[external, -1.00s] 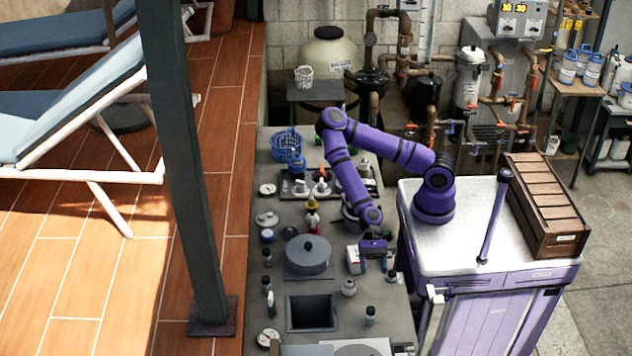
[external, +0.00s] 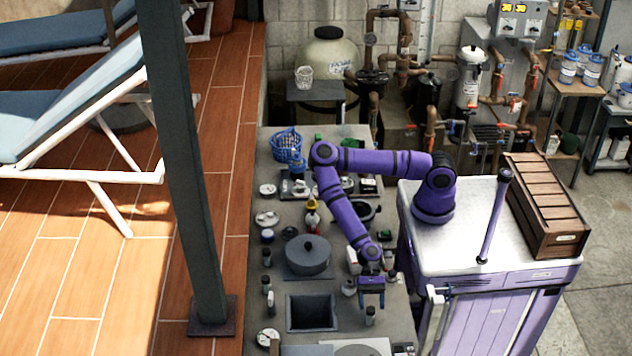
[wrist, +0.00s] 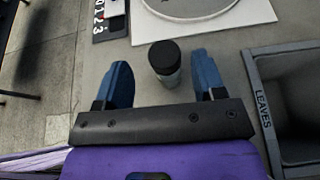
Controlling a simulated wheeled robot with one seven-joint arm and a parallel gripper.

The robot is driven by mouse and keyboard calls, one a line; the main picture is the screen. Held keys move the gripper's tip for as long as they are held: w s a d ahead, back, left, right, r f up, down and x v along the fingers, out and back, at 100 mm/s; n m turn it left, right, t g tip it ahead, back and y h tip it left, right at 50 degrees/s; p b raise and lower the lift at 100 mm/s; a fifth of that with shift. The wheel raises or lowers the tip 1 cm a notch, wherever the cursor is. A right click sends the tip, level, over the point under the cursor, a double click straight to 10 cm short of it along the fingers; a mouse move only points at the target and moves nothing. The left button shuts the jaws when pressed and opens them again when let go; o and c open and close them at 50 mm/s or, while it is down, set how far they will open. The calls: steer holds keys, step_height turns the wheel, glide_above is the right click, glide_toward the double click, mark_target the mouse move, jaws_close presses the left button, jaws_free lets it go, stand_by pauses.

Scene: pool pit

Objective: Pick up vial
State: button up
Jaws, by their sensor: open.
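A small vial (wrist: 165,61) with a black cap and a grey-green body stands upright on the grey counter. In the wrist view it sits between and slightly beyond the two blue fingertips of my gripper (wrist: 160,82), with a gap on either side. The vial also shows in the external view (external: 370,316), just below my gripper (external: 371,291). My gripper is open and empty. Whether the fingers are at the vial's height is hard to tell.
A square bin marked LEAVES (wrist: 254,90) is sunk in the counter (external: 278,345) close by. A white board with a ring (wrist: 205,20) lies beyond the vial. A lidded grey pot (external: 307,262) and several small bottles stand on the counter.

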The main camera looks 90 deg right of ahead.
mark_target(370, 316)
steer(key=shift+w+x, duration=0.15)
steer(key=shift+x, duration=1)
steer(key=shift+w+x, duration=0.15)
steer(key=shift+x, duration=1.05)
steer(key=c, duration=1)
